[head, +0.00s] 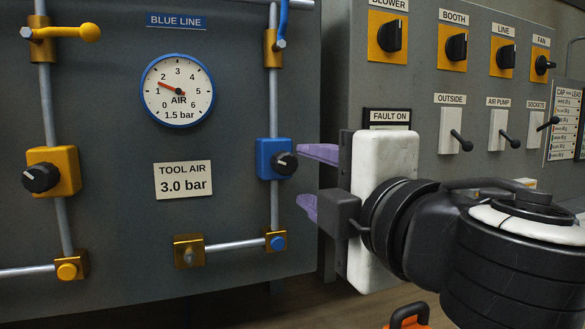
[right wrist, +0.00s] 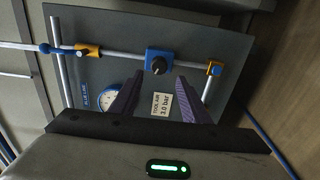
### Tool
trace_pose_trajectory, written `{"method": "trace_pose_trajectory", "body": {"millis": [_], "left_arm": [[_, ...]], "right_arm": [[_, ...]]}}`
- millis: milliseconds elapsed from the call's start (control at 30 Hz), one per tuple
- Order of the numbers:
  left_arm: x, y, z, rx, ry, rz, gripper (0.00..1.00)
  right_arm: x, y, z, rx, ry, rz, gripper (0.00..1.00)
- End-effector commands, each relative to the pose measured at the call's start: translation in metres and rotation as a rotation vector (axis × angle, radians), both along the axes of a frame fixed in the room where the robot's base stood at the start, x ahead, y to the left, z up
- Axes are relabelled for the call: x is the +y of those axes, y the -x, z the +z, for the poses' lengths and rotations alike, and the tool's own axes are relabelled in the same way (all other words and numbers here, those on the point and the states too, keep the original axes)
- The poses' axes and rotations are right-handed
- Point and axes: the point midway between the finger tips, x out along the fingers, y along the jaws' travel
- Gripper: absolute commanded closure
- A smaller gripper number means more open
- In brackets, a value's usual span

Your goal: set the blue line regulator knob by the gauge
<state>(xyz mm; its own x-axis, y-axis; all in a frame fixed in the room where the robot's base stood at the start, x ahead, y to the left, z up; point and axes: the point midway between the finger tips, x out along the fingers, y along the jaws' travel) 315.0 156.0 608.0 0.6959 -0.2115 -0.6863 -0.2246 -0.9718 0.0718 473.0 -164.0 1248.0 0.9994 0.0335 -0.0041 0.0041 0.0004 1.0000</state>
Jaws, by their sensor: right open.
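The blue line regulator is a blue block with a black knob (head: 284,163) on a vertical grey pipe; the knob also shows in the right wrist view (right wrist: 158,66). The blue-rimmed gauge (head: 178,90) is labelled AIR, and its red needle points to the upper left, between 1 and 2. A card (head: 184,180) below it reads TOOL AIR 3.0 bar. My right gripper (head: 312,180) is open and empty, its purple fingers to the right of the knob and apart from it. In the right wrist view the knob lies ahead, between the finger directions. My left gripper is out of view.
A yellow regulator with a black knob (head: 41,178) sits on the left pipe. A yellow lever valve (head: 63,32) is above it. To the right, a grey panel holds several rotary switches (head: 391,36) and toggle levers (head: 458,140). My right arm covers its lower part.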

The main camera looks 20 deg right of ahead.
Motion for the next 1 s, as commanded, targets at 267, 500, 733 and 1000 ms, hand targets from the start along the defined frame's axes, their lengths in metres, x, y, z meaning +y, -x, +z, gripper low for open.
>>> {"method": "trace_pose_trajectory", "body": {"millis": [267,500,733,1000], "left_arm": [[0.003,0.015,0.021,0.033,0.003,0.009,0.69],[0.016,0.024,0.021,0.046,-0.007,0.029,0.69],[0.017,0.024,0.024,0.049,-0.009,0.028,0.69],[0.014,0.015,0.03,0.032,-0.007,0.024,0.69]], "right_arm": [[0.0,-0.016,0.009,0.003,0.0,-0.005,0.58],[0.001,-0.045,0.001,-0.001,-0.001,-0.002,0.58],[0.002,-0.08,0.002,-0.003,0.0,-0.003,0.58],[0.003,-0.088,0.0,-0.002,0.0,0.0,0.82]]}}
